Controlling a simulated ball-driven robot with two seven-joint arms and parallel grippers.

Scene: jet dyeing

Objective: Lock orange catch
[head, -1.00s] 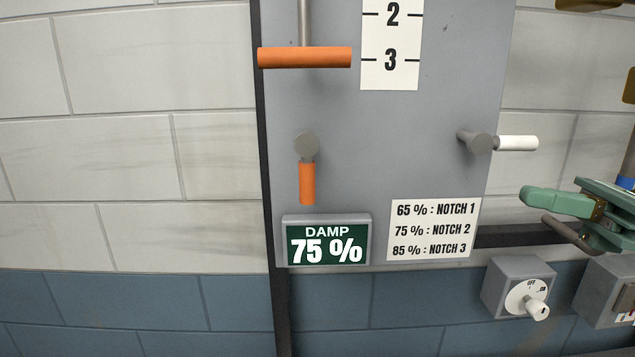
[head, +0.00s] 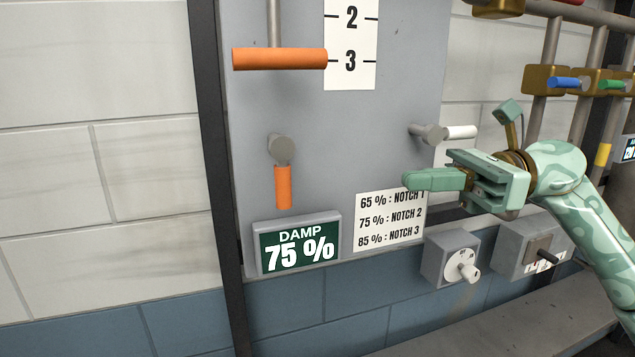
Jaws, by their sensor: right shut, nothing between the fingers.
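The orange catch (head: 283,187) hangs straight down from its round grey pivot on the grey panel, above the damp display. The orange handle bar (head: 280,59) on its grey rod is higher up, level with the 3 mark on the notch scale (head: 350,45). The display (head: 299,246) reads DAMP 75 %. My right gripper (head: 412,181) is shut and empty. It points left in front of the panel's right part, overlapping the top right of the notch card, well to the right of the catch. My left gripper is not in view.
The notch card (head: 389,222) gives 75 % as notch 2. A white-handled lever (head: 459,132) sticks out just above my right gripper. A grey box with a white knob (head: 462,267) is below. Between catch and gripper the panel is clear.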

